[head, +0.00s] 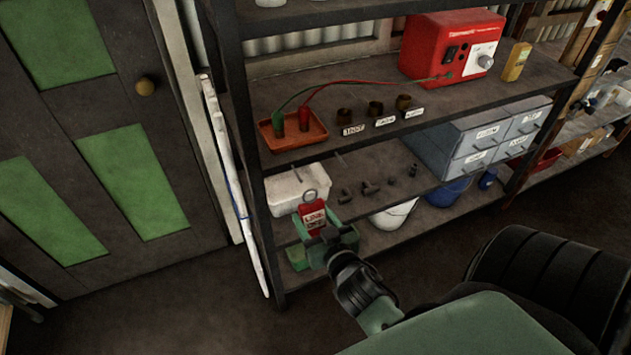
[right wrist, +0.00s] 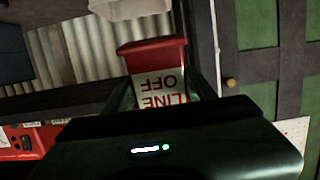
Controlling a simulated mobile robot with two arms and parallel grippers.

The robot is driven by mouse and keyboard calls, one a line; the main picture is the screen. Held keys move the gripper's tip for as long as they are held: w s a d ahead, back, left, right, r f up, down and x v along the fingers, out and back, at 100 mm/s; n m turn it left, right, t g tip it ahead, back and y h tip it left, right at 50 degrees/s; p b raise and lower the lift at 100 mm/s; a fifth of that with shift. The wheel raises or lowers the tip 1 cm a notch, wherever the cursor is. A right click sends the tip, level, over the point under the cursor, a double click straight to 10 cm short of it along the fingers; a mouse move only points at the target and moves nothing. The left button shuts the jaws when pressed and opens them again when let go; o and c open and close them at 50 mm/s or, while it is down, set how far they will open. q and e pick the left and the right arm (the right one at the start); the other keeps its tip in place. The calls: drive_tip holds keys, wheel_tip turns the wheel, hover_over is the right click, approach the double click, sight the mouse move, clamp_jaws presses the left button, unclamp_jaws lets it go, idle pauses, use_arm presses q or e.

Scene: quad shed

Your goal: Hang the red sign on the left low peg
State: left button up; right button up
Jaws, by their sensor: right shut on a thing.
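The red sign (head: 313,215) has a white panel lettered "LINE OFF" and a metal ring at its top. My right gripper (head: 322,237) is shut on its lower part and holds it upright in front of the lower shelves. In the right wrist view the sign (right wrist: 155,70) shows upside down beyond the gripper body, which hides part of it. Short thin peg-like pieces (head: 339,158) show under the middle shelf, behind and above the sign; I cannot tell for certain which is the left low peg. My left gripper is not in view.
The dark shelf (head: 350,80) carries a red power unit (head: 450,47) and an orange tray (head: 292,132) with leads. Below stand a white box (head: 297,188), grey drawers (head: 485,137) and buckets. A white board (head: 230,180) edges the left side, by the green-panelled door (head: 90,130).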

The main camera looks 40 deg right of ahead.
drive_tip(key=shift+w+d, duration=0.1)
drive_tip(key=shift+w, duration=0.45)
drive_tip(key=b+x, duration=0.1)
drive_tip(key=x, duration=0.5)
drive_tip(key=shift+w, duration=0.4)
drive_tip(key=shift+d+f, duration=0.1)
drive_tip(key=shift+f, duration=0.05)
idle(0.4)
drive_tip(key=o, duration=1.5)
